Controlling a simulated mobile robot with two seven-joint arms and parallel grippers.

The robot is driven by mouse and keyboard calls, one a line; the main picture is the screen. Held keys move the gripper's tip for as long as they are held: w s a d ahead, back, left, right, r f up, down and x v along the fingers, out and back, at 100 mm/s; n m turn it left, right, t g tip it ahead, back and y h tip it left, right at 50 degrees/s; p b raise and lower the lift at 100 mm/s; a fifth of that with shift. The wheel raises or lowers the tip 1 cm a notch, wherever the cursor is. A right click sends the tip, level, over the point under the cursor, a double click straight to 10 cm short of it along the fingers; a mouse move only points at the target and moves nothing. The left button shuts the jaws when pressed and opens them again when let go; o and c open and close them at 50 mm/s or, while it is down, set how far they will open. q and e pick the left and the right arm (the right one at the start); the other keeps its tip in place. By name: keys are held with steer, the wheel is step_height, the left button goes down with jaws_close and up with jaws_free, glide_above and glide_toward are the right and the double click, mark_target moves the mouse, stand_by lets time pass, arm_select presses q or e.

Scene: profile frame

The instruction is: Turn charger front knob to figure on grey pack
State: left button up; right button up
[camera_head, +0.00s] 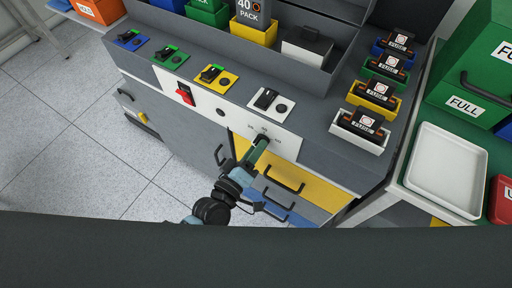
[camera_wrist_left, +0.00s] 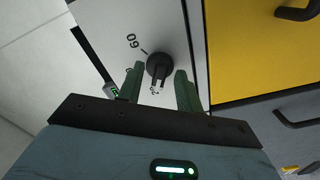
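The black front knob (camera_wrist_left: 158,65) sits on a white panel (camera_wrist_left: 110,25) in the left wrist view. The figure 60 is printed at its upper left with a short tick. My left gripper (camera_wrist_left: 158,82) is open, its green fingers on either side of the knob with gaps showing. In the head view my left gripper (camera_head: 262,145) reaches the knob (camera_head: 264,137) from below; figures around it are too small to read surely. The knob's pointing direction is unclear. A dark grey pack (camera_head: 249,12) marked "40 PACK" stands in a yellow holder. My right gripper is not seen.
A red switch (camera_head: 185,94) is left on the same front. Several fuse blocks (camera_head: 376,93) stand right. A white tray (camera_head: 447,168) lies further right. The floor at left is clear.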

arm_select(q)
steer(key=shift+w+d, duration=0.15)
steer(key=shift+w, duration=0.1)
jaws_close()
steer(key=shift+m, duration=0.4)
steer(key=shift+m+p, duration=1.45)
steer(key=shift+m, duration=3.95)
